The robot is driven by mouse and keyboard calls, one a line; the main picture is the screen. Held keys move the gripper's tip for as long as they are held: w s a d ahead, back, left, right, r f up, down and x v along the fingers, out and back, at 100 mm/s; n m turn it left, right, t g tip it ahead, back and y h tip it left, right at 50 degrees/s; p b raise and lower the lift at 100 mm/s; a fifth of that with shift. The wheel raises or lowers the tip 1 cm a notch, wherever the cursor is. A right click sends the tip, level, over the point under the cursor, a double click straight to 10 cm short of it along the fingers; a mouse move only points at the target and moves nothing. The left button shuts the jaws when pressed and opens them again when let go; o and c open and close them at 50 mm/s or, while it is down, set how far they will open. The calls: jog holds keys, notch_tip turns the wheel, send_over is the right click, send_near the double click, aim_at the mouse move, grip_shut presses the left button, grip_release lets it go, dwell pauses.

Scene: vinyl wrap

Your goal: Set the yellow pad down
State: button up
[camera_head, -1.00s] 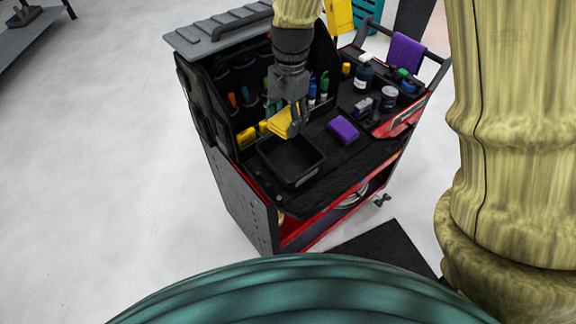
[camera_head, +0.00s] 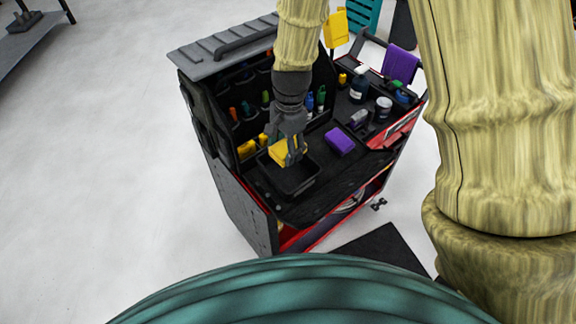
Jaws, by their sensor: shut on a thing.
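My gripper (camera_head: 293,155) is shut on the yellow pad (camera_head: 283,154). The pad is over the back part of the black open tray (camera_head: 284,195) on the cart top. My fingers hide part of the pad, and I cannot tell whether it touches the tray floor. A purple pad (camera_head: 340,141) lies on the dark cart top, to the right of the tray.
The cart (camera_head: 236,196) has a tool rack behind the tray with several markers. Yellow blocks (camera_head: 247,149) stand at the left of the rack. A bottle (camera_head: 359,86) and a jar (camera_head: 382,108) stand at the right. The tray's front part looks empty.

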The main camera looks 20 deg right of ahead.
jog(key=shift+f+p, duration=1.1)
jog(key=shift+f, duration=2.85)
jog(key=shift+f, duration=0.65)
jog(key=o, duration=1.2)
jog(key=shift+c, duration=0.2)
jog(key=shift+r, duration=0.1)
jog(key=shift+r, duration=0.7)
jog(key=shift+w+d+r+b, duration=0.15)
jog(key=shift+r+b, duration=0.5)
jog(key=shift+r, duration=1.3)
jog(key=shift+d+r+b, duration=0.2)
jog(key=shift+r+b, duration=0.4)
jog(key=shift+r, duration=1.3)
jog(key=shift+w+d+r+b, duration=0.15)
jog(key=shift+r+b, duration=0.5)
jog(key=shift+r, duration=1.3)
